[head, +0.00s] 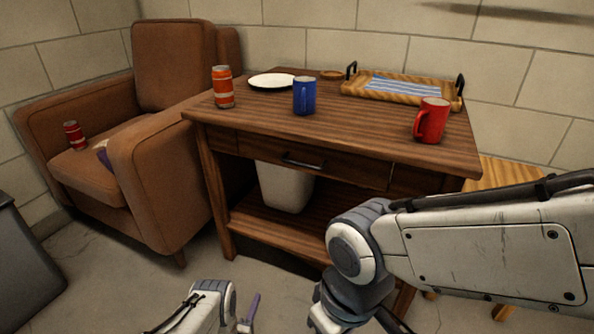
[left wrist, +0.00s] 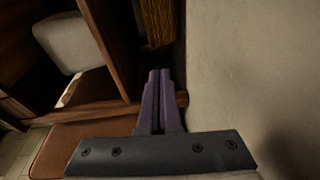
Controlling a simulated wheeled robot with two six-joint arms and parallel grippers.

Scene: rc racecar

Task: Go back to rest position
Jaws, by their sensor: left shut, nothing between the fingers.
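My left gripper (head: 252,310) is low at the bottom edge of the head view, in front of the wooden table (head: 380,145) and below its top. In the left wrist view its two purple fingers (left wrist: 158,75) lie together, shut with nothing between them. My right arm crosses the right side of the head view in front of the table. Its wrist runs out of the bottom edge, and the right gripper is hidden from both views.
On the table are an orange can (head: 222,88), white plate (head: 272,81), blue mug (head: 304,97), red mug (head: 431,121) and handled tray (head: 400,98). A white bin (head: 284,186) sits on the lower shelf. A brown armchair (head: 160,170) holding a red can (head: 75,136) stands left.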

